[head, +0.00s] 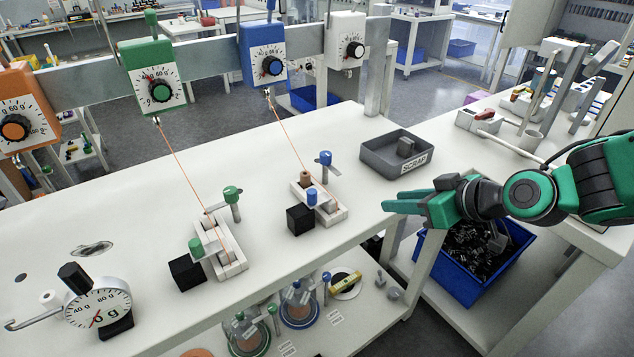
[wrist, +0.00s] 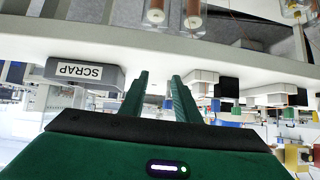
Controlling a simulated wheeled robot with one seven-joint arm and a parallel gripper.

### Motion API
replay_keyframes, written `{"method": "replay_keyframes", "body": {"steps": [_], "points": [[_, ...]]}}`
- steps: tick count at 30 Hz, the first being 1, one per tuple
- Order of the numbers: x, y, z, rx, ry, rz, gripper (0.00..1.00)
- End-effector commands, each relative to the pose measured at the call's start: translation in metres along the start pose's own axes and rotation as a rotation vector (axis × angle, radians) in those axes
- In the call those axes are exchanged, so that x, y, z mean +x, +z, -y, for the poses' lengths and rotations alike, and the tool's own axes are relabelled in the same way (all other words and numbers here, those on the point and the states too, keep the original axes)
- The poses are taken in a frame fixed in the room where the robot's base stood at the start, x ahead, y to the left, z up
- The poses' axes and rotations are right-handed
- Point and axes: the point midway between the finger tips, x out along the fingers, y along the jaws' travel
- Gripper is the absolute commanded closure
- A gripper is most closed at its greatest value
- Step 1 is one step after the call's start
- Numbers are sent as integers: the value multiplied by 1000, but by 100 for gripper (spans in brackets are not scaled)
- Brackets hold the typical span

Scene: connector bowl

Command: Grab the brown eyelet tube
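A small brown cylinder (head: 306,178), which looks like the brown eyelet tube, stands in the white fixture (head: 333,214) under the blue dial gauge. An orange cord runs down to it from the gauge. Its eyelet is too small to make out. My gripper (head: 392,200) is at the table's right front edge, right of the fixture and apart from it, pointing left. In the wrist view my gripper (wrist: 158,78) has its two green fingers spread with nothing between them. Two brown cylinders (wrist: 157,14) show at the top of that view; I cannot tell what they are.
A grey scrap tray (head: 372,158) holds a grey piece behind my gripper. A second fixture (head: 235,262) with green knobs stands left, near a round scale (head: 98,308). Glass domes (head: 298,310) sit on the lower shelf. A blue bin (head: 478,285) is below my arm.

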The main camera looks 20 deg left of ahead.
Motion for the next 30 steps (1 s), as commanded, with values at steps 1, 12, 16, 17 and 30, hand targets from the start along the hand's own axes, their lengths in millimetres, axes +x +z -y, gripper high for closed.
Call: {"method": "replay_keyframes", "body": {"steps": [1, 12, 16, 17, 30], "points": [[16, -14, 23, -32, -43, -57, 71], [49, -67, 84, -95, -122, -281, 71], [65, -72, 86, -95, -123, -285, 71], [70, -73, 87, -95, -123, -285, 71], [108, -88, 89, -95, -119, -285, 71]]}}
